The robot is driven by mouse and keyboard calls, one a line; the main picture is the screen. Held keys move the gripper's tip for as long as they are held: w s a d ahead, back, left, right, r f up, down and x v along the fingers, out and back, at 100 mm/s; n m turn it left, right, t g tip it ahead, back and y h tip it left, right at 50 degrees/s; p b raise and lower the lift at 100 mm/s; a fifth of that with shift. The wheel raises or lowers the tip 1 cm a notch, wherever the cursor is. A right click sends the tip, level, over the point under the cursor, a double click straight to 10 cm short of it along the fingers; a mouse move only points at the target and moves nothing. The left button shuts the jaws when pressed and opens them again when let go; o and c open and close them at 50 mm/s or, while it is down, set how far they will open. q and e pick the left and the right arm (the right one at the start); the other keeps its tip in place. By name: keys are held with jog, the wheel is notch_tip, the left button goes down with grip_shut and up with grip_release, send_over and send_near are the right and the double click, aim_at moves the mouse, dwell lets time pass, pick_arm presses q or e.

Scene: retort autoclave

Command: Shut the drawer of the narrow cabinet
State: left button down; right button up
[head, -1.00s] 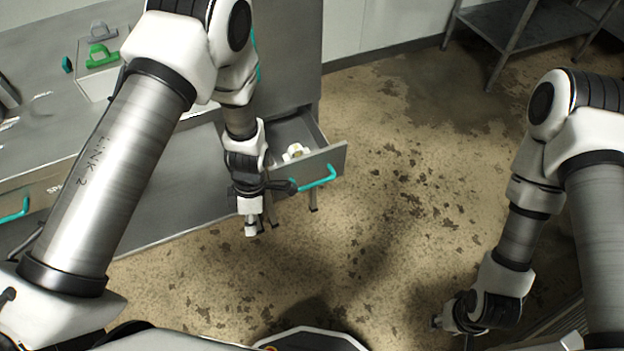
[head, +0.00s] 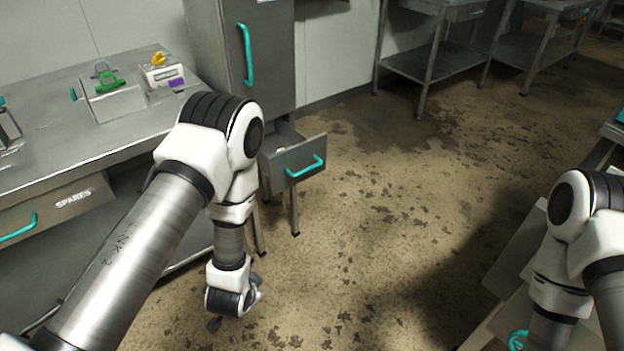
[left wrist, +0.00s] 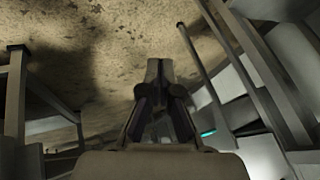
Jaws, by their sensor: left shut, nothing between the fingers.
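The narrow cabinet (head: 270,55) is a tall grey unit with a teal door handle (head: 246,55) at the top of the head view. Its drawer (head: 297,158) is pulled out, with a teal handle (head: 305,168) on its front. Something pale lies inside, partly hidden by my left arm and the drawer front. My left gripper is low in front of the drawer, apart from it, and mostly hidden by its wrist in the head view. In the left wrist view its fingers (left wrist: 158,72) are shut and empty. My right gripper is out of view; only its arm shows.
A steel bench (head: 95,150) at left holds a box with green and grey clips (head: 113,97) and a labelled white box (head: 163,74). Its SPARES drawer (head: 50,213) has a teal handle. Steel tables stand at the back right. The central floor is clear.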

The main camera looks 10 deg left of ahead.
pick_arm(q)
jog(key=w+d+m+t+b, duration=0.25)
jog(key=w+m+t, duration=0.2)
jog(key=w, duration=0.75)
jog(key=m+t+y+b, duration=0.1)
jog(key=m+t+b, duration=0.4)
jog(key=m+t, duration=0.2)
send_near(307, 145)
jog(key=s+d, duration=0.4)
jog(key=s, duration=0.2)
jog(key=shift+n, duration=0.25)
jog(key=w+a, duration=0.1)
jog(key=w, duration=0.2)
jog(key=w+a+b, duration=0.1)
jog(key=w, duration=0.3)
jog(key=w+a+b, duration=0.1)
jog(key=w, duration=0.3)
jog(key=shift+w+a, duration=0.1)
jog(key=shift+a, duration=0.25)
jog(key=shift+w+a, duration=0.4)
jog(key=shift+a, duration=0.1)
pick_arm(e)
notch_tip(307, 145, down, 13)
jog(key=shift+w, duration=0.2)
